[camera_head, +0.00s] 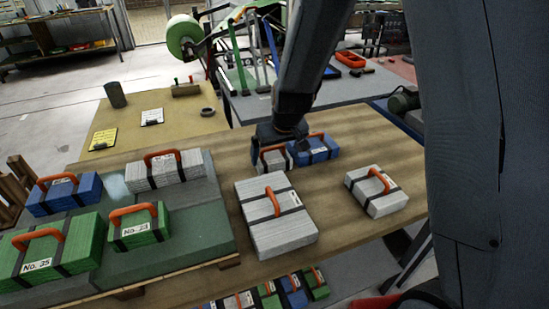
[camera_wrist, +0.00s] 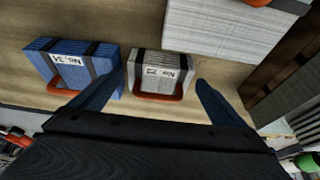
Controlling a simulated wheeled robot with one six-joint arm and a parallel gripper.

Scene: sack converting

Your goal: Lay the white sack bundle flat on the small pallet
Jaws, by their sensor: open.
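A small white sack bundle with dark straps, an orange handle and a label lies on the wooden table, partly hidden by my gripper in the head view (camera_head: 273,162); it shows more clearly in the wrist view (camera_wrist: 162,60). My gripper (camera_wrist: 157,82) is open, its two fingers apart on either side of this bundle's handle end; I cannot tell whether they touch it. In the head view my gripper (camera_head: 283,135) is just above the bundle. A low platform with a wooden edge and dark green top (camera_head: 205,237), perhaps the small pallet, stands at left.
A blue bundle (camera_head: 318,150) lies close beside the small white one. Larger white (camera_head: 277,232) and smaller white (camera_head: 377,196) bundles lie nearer on the table. Green, blue and white bundles occupy the platform, with bare patches between. More bundles show below the table's front edge.

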